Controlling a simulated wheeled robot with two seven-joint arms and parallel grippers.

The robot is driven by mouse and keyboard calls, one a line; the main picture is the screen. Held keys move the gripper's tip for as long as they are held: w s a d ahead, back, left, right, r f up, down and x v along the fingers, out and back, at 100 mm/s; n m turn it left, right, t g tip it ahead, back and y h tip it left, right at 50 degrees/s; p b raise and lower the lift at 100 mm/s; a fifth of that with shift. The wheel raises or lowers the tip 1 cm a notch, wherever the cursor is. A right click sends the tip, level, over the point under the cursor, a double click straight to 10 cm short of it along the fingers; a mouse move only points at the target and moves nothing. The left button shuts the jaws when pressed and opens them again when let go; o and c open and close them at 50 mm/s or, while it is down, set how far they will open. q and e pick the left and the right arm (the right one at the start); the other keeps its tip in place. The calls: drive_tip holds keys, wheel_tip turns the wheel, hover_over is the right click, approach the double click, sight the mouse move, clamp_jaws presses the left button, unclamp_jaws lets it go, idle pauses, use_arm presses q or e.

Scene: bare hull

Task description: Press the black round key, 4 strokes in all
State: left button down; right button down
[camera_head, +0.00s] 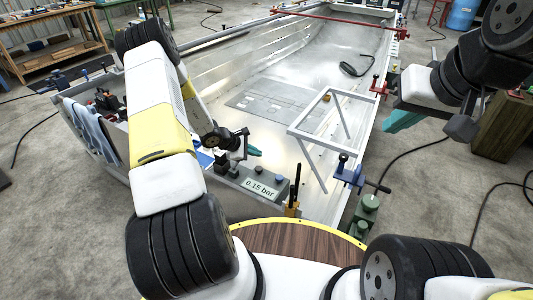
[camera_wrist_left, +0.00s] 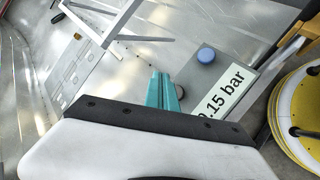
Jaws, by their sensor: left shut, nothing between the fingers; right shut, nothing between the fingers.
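A grey-green box (camera_head: 243,178) carries a "0.15 bar" display (camera_head: 259,187). The black round key (camera_head: 259,170) sits on its top, left of a blue round key (camera_head: 279,178). The blue key also shows in the left wrist view (camera_wrist_left: 206,55). My left gripper (camera_head: 254,152) is shut and empty, its teal fingertips close by the black key, up and left of it in the head view. In the left wrist view the fingers (camera_wrist_left: 161,76) partly cover a dark spot beside them. I cannot tell whether they touch the key. My right gripper (camera_head: 393,127) is shut and empty, far right.
The box stands at the near end of an open metal hull (camera_head: 270,60). A wooden round top (camera_head: 290,245) is in front.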

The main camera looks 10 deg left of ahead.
sight(257, 169)
idle(0.6)
use_arm(q)
wheel_tip(257, 169, up, 4)
drive_tip(key=shift+f, duration=0.1)
idle(0.3)
drive_tip(key=shift+f, duration=4.45)
drive_tip(key=shift+f, duration=0.4)
